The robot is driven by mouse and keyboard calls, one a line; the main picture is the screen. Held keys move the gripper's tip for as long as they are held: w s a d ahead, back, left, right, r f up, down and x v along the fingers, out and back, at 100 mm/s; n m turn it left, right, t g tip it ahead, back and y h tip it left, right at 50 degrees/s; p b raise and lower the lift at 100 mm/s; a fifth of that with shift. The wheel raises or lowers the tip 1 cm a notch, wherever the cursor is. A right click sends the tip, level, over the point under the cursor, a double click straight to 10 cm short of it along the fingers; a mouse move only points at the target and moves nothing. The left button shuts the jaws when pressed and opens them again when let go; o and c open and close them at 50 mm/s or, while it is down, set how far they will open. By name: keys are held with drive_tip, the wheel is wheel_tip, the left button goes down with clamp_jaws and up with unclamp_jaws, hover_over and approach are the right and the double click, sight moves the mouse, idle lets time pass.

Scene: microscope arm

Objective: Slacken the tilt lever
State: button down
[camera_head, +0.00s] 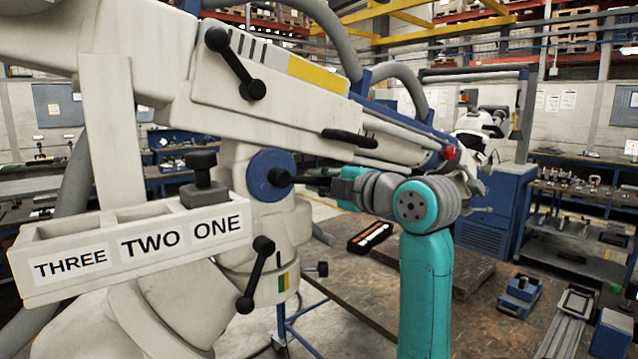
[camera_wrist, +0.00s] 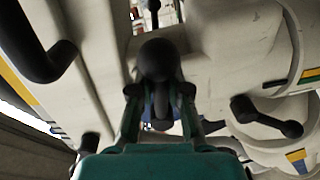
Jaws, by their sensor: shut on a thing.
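A black ball-ended lever (camera_head: 281,177), which I take as the tilt lever, sticks out from a blue round hub (camera_head: 262,172) on the white microscope arm (camera_head: 330,115). Its black ball (camera_wrist: 158,60) shows large in the wrist view. My gripper (camera_head: 318,180) reaches the lever from the right in the head view. In the wrist view its teal fingers (camera_wrist: 160,100) stand on either side of the lever and are shut on it. The fingers hide part of the shaft, and the exact contact is dark.
Another black lever with ball ends (camera_head: 258,275) sits below the hub; it also shows in the wrist view (camera_wrist: 265,117). A further lever (camera_head: 235,65) is higher up. A white tray labelled THREE, TWO, ONE (camera_head: 55,290) is at left, with a black block (camera_head: 203,180) in compartment ONE.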

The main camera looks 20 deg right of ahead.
drive_tip(key=c, duration=1.1)
unclamp_jaws()
drive_tip(key=shift+s, duration=0.1)
drive_tip(key=v, duration=1.2)
drive_tip(key=shift+f, duration=0.1)
